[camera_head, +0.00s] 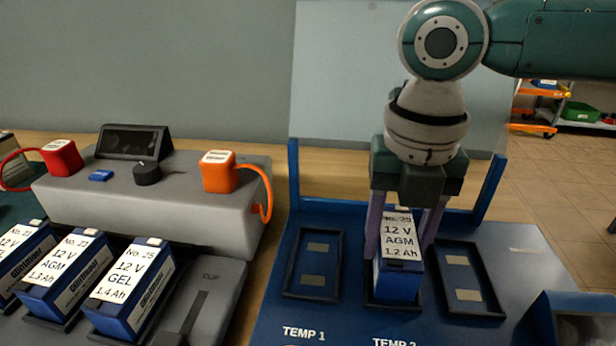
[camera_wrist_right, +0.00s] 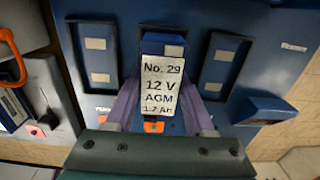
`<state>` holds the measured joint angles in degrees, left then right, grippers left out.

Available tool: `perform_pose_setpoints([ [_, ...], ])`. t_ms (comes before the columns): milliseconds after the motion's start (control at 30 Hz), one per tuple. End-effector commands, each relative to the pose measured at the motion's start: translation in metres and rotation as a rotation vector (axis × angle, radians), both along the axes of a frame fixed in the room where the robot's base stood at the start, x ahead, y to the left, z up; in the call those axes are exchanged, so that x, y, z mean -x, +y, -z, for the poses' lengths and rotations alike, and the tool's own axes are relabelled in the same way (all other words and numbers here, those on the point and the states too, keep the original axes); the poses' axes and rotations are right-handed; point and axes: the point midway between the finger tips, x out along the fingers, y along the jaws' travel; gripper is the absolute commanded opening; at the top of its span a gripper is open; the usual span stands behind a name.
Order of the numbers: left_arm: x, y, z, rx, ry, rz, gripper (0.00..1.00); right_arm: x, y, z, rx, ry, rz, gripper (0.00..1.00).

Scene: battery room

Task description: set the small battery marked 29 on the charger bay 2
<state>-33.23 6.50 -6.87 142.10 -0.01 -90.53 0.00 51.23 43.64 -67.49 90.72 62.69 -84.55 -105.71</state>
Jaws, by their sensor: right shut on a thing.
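The small blue battery marked No. 29 (camera_head: 400,243), labelled 12 V AGM 1.2 Ah, stands upright over the middle bay (camera_head: 371,296) of a blue board. It also shows in the right wrist view (camera_wrist_right: 160,84). The lettering in front of that bay reads TEMP and a partly cut-off 2. My right gripper (camera_head: 402,250) points down, its purple fingers shut on the battery's sides. The battery's lower end is at the bay's rim; I cannot tell whether it rests on the bay floor. My left gripper is not in view.
Empty bays flank it: TEMP 1 (camera_head: 313,265) on the left, another (camera_head: 466,280) on the right. A grey charger unit (camera_head: 150,205) with red (camera_head: 61,157) and orange (camera_head: 219,172) connectors stands left. Several batteries, including No. 25 (camera_head: 128,290), stand before it. A blue upright frame (camera_head: 294,180) rises behind the board.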

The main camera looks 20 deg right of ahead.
Motion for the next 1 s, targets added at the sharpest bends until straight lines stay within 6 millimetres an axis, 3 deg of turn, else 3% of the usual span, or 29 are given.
perform_pose_setpoints([
  [533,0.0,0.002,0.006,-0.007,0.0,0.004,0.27,-0.001,0.0,0.01,-0.001,-0.002,0.0,0.0],
  [567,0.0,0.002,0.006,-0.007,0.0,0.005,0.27,-0.001,0.0,0.01,-0.001,-0.002,0.0,0.55],
  [667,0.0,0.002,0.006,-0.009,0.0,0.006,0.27,-0.001,0.0,0.01,-0.001,-0.002,0.0,0.66],
  [1000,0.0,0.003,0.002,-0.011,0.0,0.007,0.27,0.0,0.0,0.007,0.0,0.001,0.0,0.66],
])
